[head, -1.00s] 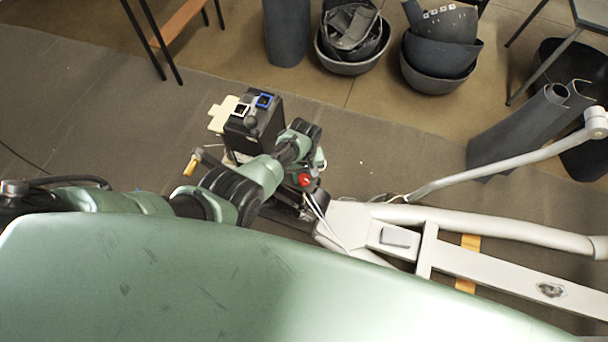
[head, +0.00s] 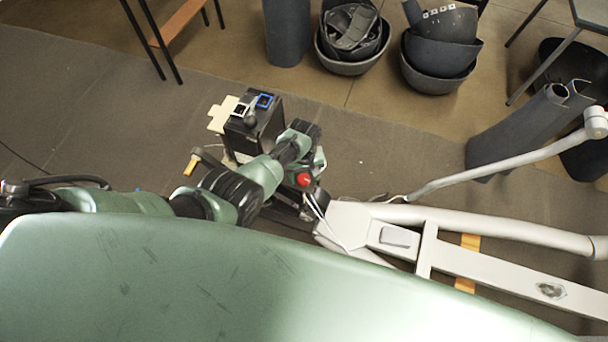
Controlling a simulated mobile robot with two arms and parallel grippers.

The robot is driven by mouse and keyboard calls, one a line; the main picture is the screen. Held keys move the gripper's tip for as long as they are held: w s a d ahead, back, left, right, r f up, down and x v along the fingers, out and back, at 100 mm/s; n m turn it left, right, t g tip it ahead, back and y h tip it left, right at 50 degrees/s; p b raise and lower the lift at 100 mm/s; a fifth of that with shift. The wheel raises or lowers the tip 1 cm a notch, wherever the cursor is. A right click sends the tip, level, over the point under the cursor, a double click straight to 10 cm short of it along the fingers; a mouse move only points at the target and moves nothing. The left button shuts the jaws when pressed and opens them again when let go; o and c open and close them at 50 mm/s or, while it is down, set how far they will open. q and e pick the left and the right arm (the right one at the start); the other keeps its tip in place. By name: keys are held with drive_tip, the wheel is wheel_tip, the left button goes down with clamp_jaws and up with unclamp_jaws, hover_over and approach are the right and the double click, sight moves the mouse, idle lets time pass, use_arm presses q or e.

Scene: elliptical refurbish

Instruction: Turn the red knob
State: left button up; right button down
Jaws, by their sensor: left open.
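The red knob (head: 304,180) is small and round. It sits beside the dark box-like unit, near the end of the white frame. My left arm reaches in from the left and bends over toward the knob. My left gripper (head: 317,168) is open, close beside the knob on its right. Its fingers are small and partly hidden by the wrist, so I cannot tell whether they touch the knob. My right gripper is not in view.
The black box (head: 254,124) with a blue-rimmed and a white-rimmed part stands just behind my wrist. A yellow-handled lever (head: 192,165) is left of it. The white tubular frame (head: 480,225) runs to the right. Dark bowls (head: 440,55) and tubes stand farther back.

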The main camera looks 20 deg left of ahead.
sight(304, 178)
use_arm(q)
wheel_tip(304, 178, up, 6)
drive_tip(key=shift+r+p, duration=0.2)
drive_tip(key=shift+p, duration=0.8)
drive_tip(key=shift+r, duration=0.6)
